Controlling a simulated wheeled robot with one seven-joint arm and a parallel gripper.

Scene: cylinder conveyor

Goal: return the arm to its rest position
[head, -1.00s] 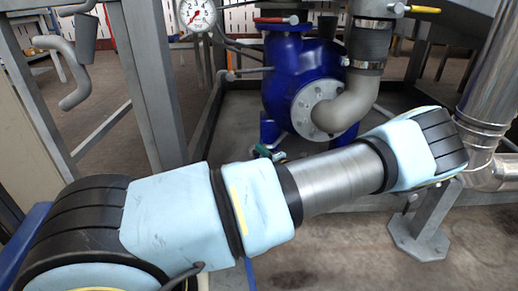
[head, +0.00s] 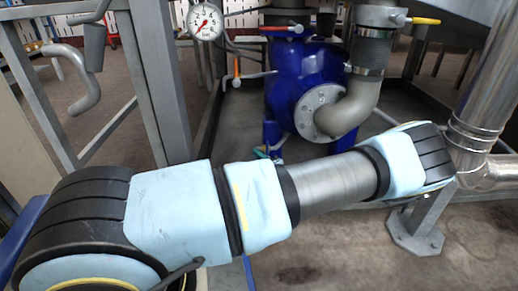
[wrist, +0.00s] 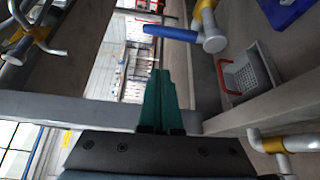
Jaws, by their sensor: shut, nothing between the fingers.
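My gripper (wrist: 160,76) shows in the wrist view, its two green fingers pressed together with nothing between them. In the head view my light-blue and grey arm reaches across the lower half, from lower left to right. A small green bit just behind the arm, in front of the blue pump, may be part of my gripper. The rest of the gripper is hidden there.
The blue pump (head: 297,85) with its grey elbow pipe stands behind the arm. A gauge (head: 205,21) and steel frame post (head: 160,80) are left of it, a shiny pipe (head: 482,95) right. A red-handled basket (wrist: 247,76) shows in the wrist view.

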